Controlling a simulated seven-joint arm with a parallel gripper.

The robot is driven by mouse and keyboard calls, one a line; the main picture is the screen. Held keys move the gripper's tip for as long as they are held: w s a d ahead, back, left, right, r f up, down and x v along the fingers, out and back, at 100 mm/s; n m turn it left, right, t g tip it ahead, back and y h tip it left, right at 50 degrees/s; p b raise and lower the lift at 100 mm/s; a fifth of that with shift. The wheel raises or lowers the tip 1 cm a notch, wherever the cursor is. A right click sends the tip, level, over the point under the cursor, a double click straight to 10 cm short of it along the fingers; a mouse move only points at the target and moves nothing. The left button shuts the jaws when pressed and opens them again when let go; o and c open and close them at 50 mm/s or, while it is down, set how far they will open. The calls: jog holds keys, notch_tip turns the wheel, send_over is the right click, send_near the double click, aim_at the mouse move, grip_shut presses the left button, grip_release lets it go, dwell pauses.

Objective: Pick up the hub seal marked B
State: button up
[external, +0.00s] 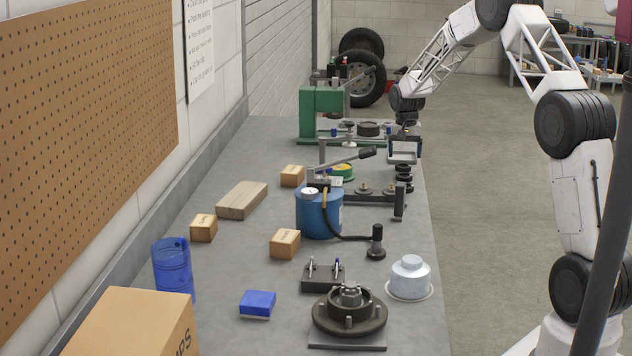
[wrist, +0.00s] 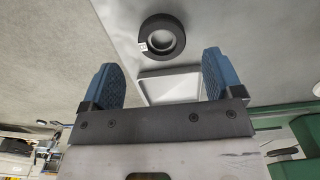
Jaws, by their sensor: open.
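A dark ring-shaped seal (wrist: 176,24) with a small white label lies on the bench at the top centre of the wrist view. In the external view, black rings (external: 404,179) sit in a group by the bench's right edge, near my gripper. I cannot tell which of them bears the B. My gripper (wrist: 160,62) is open and empty, its two blue fingers spread apart, with the ring beyond the fingertips. In the external view my gripper (external: 405,148) is over the bench's right edge, behind the rings.
A pale square tray (wrist: 170,88) shows between my fingers. A green press (external: 321,112) stands behind left. A lever tool (external: 345,160), blue cylinder (external: 318,218) and hub (external: 349,312) stand nearer the camera. The bench (external: 225,260) ends at the right, with open floor beyond.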

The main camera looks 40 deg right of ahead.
jog(key=shift+w+a+f, duration=0.1)
jog(key=shift+f, duration=1.95)
jog(key=shift+c, duration=0.3)
jog(key=c, duration=1)
jog(key=shift+r, duration=0.1)
jog(key=shift+c, duration=0.2)
jog(key=shift+r, duration=0.75)
notch_tip(320, 180, up, 2)
jog(key=shift+r, duration=0.1)
jog(key=s+a, duration=0.2)
jog(key=s, duration=0.5)
jog(key=s+a+r, duration=0.1)
jog(key=s+a, duration=0.2)
jog(key=s, duration=0.5)
jog(key=shift+a, duration=0.25)
